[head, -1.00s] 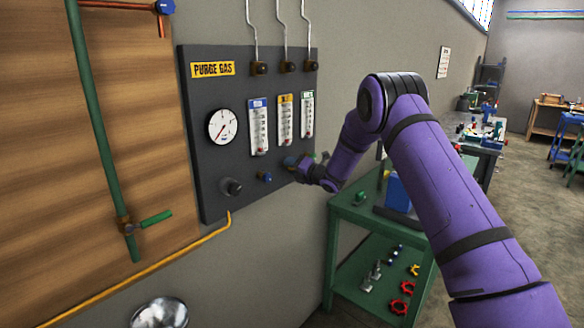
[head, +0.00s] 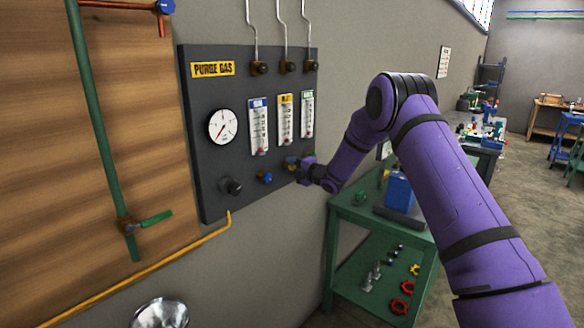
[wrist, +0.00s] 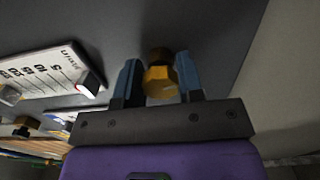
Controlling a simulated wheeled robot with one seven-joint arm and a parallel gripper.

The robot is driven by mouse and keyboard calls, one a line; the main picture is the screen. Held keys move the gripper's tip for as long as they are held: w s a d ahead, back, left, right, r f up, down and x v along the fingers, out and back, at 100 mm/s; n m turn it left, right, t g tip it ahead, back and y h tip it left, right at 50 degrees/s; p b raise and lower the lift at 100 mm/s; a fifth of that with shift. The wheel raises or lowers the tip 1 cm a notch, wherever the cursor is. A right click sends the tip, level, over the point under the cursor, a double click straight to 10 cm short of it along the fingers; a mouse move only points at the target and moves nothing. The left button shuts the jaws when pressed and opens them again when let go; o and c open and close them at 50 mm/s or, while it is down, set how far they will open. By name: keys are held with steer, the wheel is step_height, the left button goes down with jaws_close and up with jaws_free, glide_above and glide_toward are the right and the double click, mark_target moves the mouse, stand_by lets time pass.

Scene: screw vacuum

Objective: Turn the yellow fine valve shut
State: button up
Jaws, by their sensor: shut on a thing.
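The yellow fine valve (head: 291,162) is a small knob low on the dark purge gas panel (head: 215,185), below the middle flowmeter. In the wrist view its yellow, faceted knob (wrist: 160,82) sits between my two blue fingers. My gripper (wrist: 159,76) is shut on it, with a finger on each side. In the head view my gripper (head: 297,167) reaches the panel from the right and partly hides the valve. Whether the valve is fully closed cannot be told.
A blue valve knob (head: 264,178) is close on the left, and a larger dark knob (head: 231,186) is further left. Three flowmeters, including the yellow-labelled one (head: 285,119), are above. A green bench (head: 345,213) stands below right.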

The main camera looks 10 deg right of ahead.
steer(key=m, duration=0.5)
steer(key=shift+d+f+m, duration=0.1)
steer(key=shift+m, duration=0.2)
steer(key=m, duration=0.5)
steer(key=shift+f+m, duration=0.1)
steer(key=shift+m, duration=0.2)
steer(key=m, duration=0.5)
steer(key=shift+s, duration=0.1)
steer(key=shift+m, duration=2.4)
steer(key=shift+f, duration=0.1)
steer(key=o, duration=0.9)
